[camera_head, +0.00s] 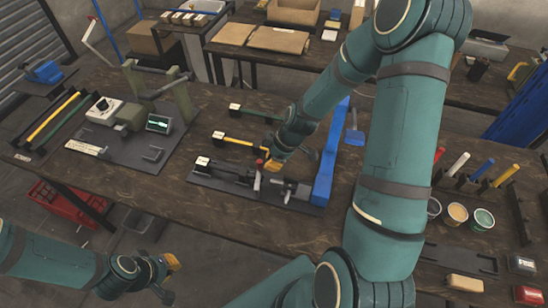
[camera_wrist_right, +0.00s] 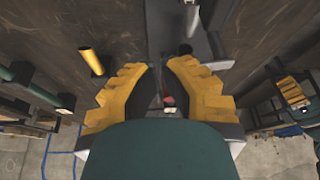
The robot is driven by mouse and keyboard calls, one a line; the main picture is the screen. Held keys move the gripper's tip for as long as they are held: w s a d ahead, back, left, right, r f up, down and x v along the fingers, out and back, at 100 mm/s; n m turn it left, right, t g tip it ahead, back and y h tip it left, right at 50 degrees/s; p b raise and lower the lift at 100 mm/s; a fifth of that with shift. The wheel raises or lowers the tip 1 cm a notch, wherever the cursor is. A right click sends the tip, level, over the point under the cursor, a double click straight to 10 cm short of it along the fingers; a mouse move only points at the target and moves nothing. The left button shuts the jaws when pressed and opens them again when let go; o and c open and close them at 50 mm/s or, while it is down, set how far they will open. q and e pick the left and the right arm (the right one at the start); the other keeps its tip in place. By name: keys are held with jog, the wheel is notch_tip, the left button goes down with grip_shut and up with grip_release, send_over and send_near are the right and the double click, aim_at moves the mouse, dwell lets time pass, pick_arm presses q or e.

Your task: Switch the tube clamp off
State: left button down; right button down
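The clamp fixture (camera_head: 228,177) has a dark base plate and lies near the front edge of the bench, in the middle of the head view. A small upright lever with a red tip (camera_head: 258,165) stands on it. I take this fixture to be the tube clamp. My right gripper (camera_head: 276,160) is low beside the red tip. In the right wrist view, red (camera_wrist_right: 168,98) shows between the yellow fingers (camera_wrist_right: 162,75); contact is unclear. Only a narrow dark gap shows there. My left gripper (camera_head: 172,278) is away in front of the bench, its yellow fingertips apart.
A blue bar (camera_head: 325,178) stands right of the fixture. A yellow rod (camera_head: 240,141) lies behind it. A press-like device (camera_head: 130,112) with a small screen stands to the left. Cups (camera_head: 457,213) and coloured pens stand at the right. A red crate (camera_head: 68,205) is under the bench.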

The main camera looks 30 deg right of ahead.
jog(key=shift+w+a+n+g+b, duration=0.35)
jog(key=shift+w+n+b, duration=0.3)
jog(key=shift+n, duration=0.45)
jog(key=shift+w+a+n+g+y, duration=0.3)
jog(key=shift+w+a+n, duration=0.1)
jog(key=shift+n, duration=0.3)
jog(key=shift+w+a+n+g+b, duration=0.25)
jog(key=shift+w+a+n+b, duration=0.15)
jog(key=shift+n, duration=0.4)
jog(key=shift+w+a+n+g, duration=0.3)
jog(key=shift+w+a+n, duration=0.15)
jog(key=shift+n, duration=0.55)
jog(key=a+n, duration=0.1)
jog(key=a+n+g, duration=0.1)
jog(key=shift+w+n, duration=0.3)
jog(key=shift+w, duration=0.05)
jog(key=a+n, duration=0.1)
jog(key=n+g, duration=0.1)
jog(key=shift+w+a+n+p, duration=0.15)
jog(key=shift+a+n+p, duration=0.25)
jog(key=shift+s+a+n+g+h+p, duration=0.2)
jog(key=shift+a+n+g, duration=0.15)
jog(key=shift+a+n, duration=0.5)
jog(key=shift+s+a+n+g+h+p, duration=0.15)
jog(key=shift+a+n+g, duration=0.3)
jog(key=shift+n, duration=0.7)
jog(key=shift+w+a, duration=0.1)
jog(key=shift+r, duration=0.1)
